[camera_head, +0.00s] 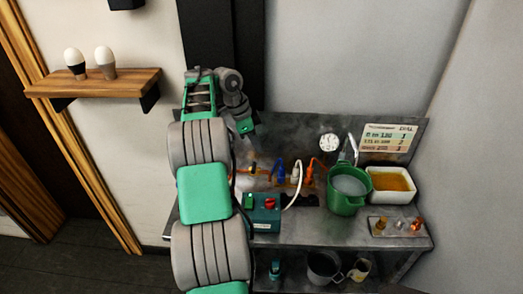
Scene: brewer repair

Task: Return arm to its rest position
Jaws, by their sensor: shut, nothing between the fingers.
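My arm rises from the bottom of the head view in green and grey links, in front of the left part of the metal workbench (300,236). It bends over at the top, and its end points down. My gripper (245,127) is at that end, small and dark with a green part, in front of the bench's back panel and above the bench top. It is shut and empty, apart from the things on the bench. Its fingertips are too small to make out clearly.
On the bench are a green control box (263,213), coloured valves and pipes (279,172), a green pot (346,203), a white tray of amber liquid (408,197) and small fittings (398,226). A gauge (329,143) is behind. A wooden shelf (95,85) holds two egg-like items.

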